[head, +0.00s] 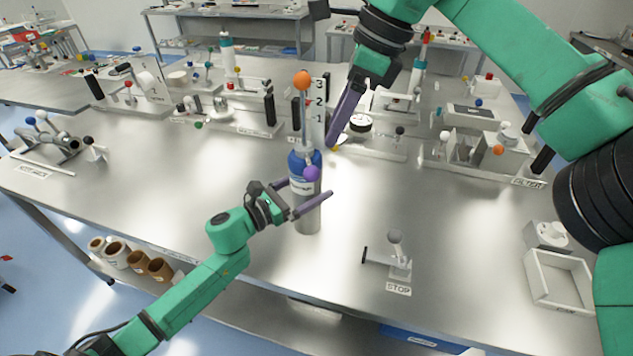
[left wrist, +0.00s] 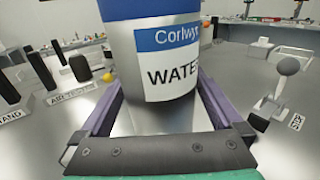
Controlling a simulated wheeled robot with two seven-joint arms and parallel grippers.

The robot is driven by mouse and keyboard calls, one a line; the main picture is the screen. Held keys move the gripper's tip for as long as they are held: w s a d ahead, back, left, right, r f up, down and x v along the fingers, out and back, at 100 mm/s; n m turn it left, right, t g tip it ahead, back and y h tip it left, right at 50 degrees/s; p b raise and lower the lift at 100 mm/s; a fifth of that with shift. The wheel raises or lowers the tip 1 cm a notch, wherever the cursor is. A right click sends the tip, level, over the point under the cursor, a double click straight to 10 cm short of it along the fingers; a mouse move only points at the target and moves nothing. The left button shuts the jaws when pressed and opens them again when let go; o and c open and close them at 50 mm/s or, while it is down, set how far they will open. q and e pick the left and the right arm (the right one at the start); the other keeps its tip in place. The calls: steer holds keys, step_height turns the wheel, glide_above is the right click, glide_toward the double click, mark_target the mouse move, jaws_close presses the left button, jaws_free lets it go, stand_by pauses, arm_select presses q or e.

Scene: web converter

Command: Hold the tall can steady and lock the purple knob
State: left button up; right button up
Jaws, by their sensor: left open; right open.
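The tall can (head: 308,216) stands upright on the metal table, silver with a blue top and a white label. In the left wrist view the can (left wrist: 150,60) fills the space between the fingers, its label reading WATER. My left gripper (head: 309,187) is open, with one finger on each side of the can; firm contact cannot be told. The purple knob (head: 312,173) appears over the can's upper right side in the head view. My right gripper (head: 332,142) is open, pointing down, above and to the right of the knob; its fingers overlap in this view.
An orange knob (head: 303,80) tops a post beside a numbered scale (head: 319,100) above the can. A STOP lever (head: 395,258) stands to the right. An open white tray (head: 557,283) lies at the right front. Bare table lies left of the can.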

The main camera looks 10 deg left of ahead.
arm_select(q)
steer(key=shift+x, duration=1.25)
steer(key=shift+a, duration=0.1)
jaws_close()
steer(key=shift+f, duration=0.1)
arm_select(e)
steer(key=shift+f, duration=0.1)
arm_select(q)
steer(key=shift+s+f+b, duration=0.1)
steer(key=shift+f+b, duration=0.2)
steer(key=shift+b, duration=0.25)
arm_select(e)
steer(key=shift+s+f, duration=0.15)
steer(key=shift+f, duration=0.25)
